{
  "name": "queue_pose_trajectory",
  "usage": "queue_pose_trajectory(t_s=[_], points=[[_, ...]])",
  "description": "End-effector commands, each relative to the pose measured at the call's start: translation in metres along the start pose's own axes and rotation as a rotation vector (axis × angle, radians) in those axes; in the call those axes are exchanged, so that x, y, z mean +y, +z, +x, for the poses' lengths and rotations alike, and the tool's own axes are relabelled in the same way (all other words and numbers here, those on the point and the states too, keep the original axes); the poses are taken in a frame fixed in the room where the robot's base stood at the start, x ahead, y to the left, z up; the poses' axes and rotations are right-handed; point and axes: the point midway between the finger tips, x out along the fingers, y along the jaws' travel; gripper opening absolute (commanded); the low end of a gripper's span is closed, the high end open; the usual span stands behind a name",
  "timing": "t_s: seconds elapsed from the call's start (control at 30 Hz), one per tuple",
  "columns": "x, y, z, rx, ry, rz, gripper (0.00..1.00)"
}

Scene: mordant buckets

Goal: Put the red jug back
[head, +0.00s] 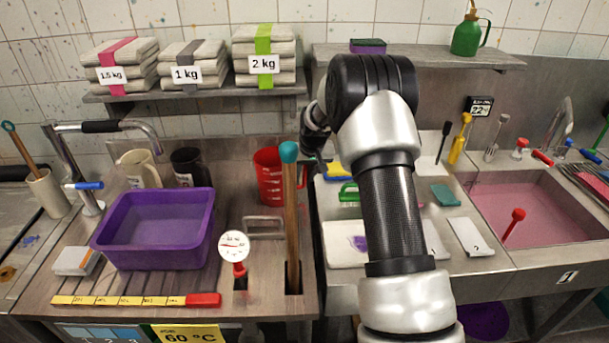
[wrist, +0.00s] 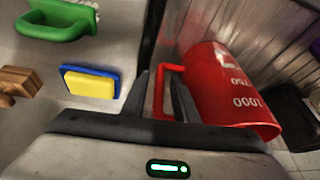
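The red jug (head: 268,177), with white measuring marks, is at the back right of the left counter in the head view, roughly upright. I cannot tell whether its base touches the counter. In the wrist view the jug (wrist: 222,90) appears tilted, with its handle towards my gripper (wrist: 163,95). In the head view my arm mostly hides my gripper (head: 314,143).
A wooden-handled tool (head: 291,215) stands upright in front of the jug. A purple basin (head: 155,250) and a dial thermometer (head: 234,246) are to the left. Right of the jug are a green-handled brush (head: 349,192) and a blue-and-yellow sponge (wrist: 91,84). A shelf (head: 200,92) with folded cloth hangs above.

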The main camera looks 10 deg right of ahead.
Motion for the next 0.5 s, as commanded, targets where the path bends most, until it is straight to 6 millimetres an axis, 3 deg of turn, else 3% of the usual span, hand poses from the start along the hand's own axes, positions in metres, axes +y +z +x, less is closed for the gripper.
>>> queue_pose_trajectory(t_s=[0.3,0.5], points=[[0.0,-0.001,-0.002,0.0,0.0,0.0,0.29],[0.0,-0.003,-0.024,0.003,0.0,0.0,0.29]])
